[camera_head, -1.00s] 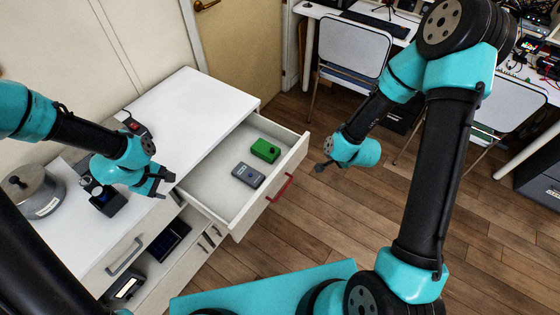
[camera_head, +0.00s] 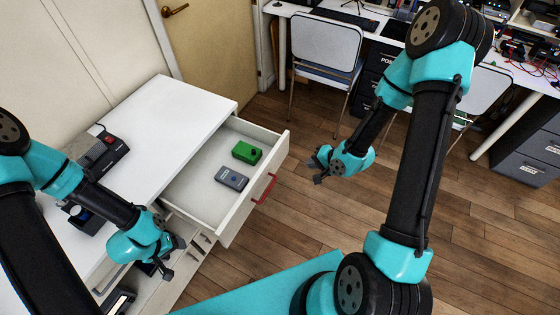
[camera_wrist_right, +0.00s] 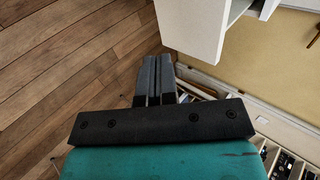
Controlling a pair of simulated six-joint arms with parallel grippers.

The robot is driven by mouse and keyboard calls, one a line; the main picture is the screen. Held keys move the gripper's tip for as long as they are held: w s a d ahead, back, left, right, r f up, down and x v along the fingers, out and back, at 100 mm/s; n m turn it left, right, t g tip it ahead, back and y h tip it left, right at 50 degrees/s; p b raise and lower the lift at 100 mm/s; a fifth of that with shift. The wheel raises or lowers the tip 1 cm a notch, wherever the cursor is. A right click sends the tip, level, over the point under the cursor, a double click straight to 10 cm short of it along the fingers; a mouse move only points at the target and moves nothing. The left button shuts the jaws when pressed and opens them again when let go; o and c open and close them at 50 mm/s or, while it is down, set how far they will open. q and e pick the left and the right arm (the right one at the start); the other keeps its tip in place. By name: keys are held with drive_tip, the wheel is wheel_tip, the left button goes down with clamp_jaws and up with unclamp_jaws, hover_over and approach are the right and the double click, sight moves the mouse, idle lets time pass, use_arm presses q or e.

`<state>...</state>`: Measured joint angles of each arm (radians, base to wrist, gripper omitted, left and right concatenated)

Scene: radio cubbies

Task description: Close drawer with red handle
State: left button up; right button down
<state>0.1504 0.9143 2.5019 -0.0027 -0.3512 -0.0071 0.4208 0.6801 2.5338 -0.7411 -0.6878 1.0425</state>
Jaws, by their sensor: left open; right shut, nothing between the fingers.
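The drawer (camera_head: 228,222) with the red handle (camera_head: 264,188) is pulled out from the white cabinet (camera_head: 170,110). A green box (camera_head: 246,152) and a grey device (camera_head: 231,179) lie inside it. My right gripper (camera_head: 319,170) is shut and empty, to the right of the drawer front and apart from it. In the right wrist view its closed fingers (camera_wrist_right: 157,80) point toward the floor beside a white drawer corner (camera_wrist_right: 195,30). My left gripper (camera_head: 174,258) is open and empty, low in front of the cabinet, left of the drawer.
A black device with a red part (camera_head: 106,152) sits on the cabinet top. Another device (camera_head: 84,217) is partly behind my left arm. A chair (camera_head: 326,52) and desk stand at the back right. Wooden floor (camera_head: 310,218) is clear between the drawer and my right arm.

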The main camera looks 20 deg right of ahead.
approach(278, 162)
drive_tip(key=x, duration=0.5)
drive_tip(key=shift+s+f, duration=0.15)
drive_tip(key=shift+f, duration=0.3)
drive_tip(key=shift+w+a, duration=0.4)
drive_tip(key=shift+w, duration=0.15)
